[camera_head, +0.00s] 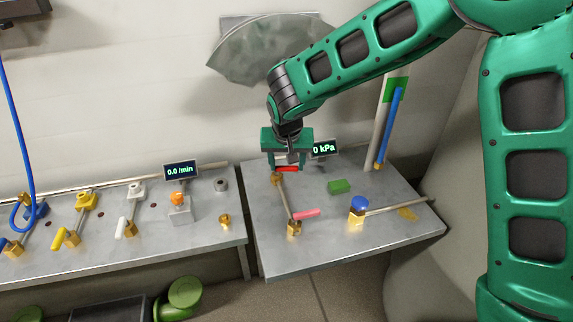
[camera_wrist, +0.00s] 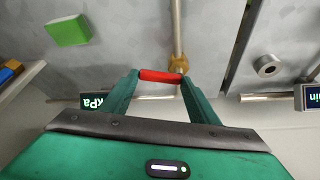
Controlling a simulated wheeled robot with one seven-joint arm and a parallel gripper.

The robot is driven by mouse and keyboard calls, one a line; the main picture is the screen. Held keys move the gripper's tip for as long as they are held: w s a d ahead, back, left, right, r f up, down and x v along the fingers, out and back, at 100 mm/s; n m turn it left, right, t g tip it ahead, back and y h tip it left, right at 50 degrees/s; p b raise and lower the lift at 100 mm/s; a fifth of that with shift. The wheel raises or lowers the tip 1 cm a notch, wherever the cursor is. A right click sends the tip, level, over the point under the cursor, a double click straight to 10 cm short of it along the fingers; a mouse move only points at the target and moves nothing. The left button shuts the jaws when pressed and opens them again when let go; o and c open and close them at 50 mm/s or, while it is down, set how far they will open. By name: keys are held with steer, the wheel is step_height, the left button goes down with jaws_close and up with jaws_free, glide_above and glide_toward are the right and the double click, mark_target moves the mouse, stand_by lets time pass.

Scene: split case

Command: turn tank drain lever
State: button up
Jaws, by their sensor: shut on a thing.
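My gripper (camera_head: 287,165) is over the back left of the right-hand table, fingers pointing down. It is shut on a red lever handle (camera_head: 287,169). In the wrist view the red handle (camera_wrist: 160,75) lies crosswise between the two fingertips (camera_wrist: 160,82), next to a brass valve body (camera_wrist: 178,64) on a pipe. A second lever with a pink handle (camera_head: 307,214) sits on a brass valve (camera_head: 294,229) at the front of the same pipe. I cannot tell from labels which lever is the tank drain lever.
A kPa display (camera_head: 324,149) stands just right of my gripper. A green block (camera_head: 339,187), a blue-topped brass valve (camera_head: 357,208) and an upright tube with a blue column (camera_head: 390,128) are further right. The left table (camera_head: 110,248) holds several valves and a 0.0 /min display (camera_head: 180,170).

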steer(key=shift+w+d+n+y, duration=0.1)
steer(key=shift+w+n+y, duration=0.2)
steer(key=shift+n, duration=0.55)
steer(key=shift+w+d+n+y, duration=0.1)
steer(key=shift+w+n+y, duration=0.15)
steer(key=shift+n, duration=0.6)
steer(key=o, duration=1)
steer(key=shift+s, duration=0.1)
steer(key=shift+o, duration=0.2)
steer(key=shift+a, duration=0.1)
steer(key=v, duration=1)
steer(key=shift+r, duration=0.35)
steer(key=shift+d, duration=0.25)
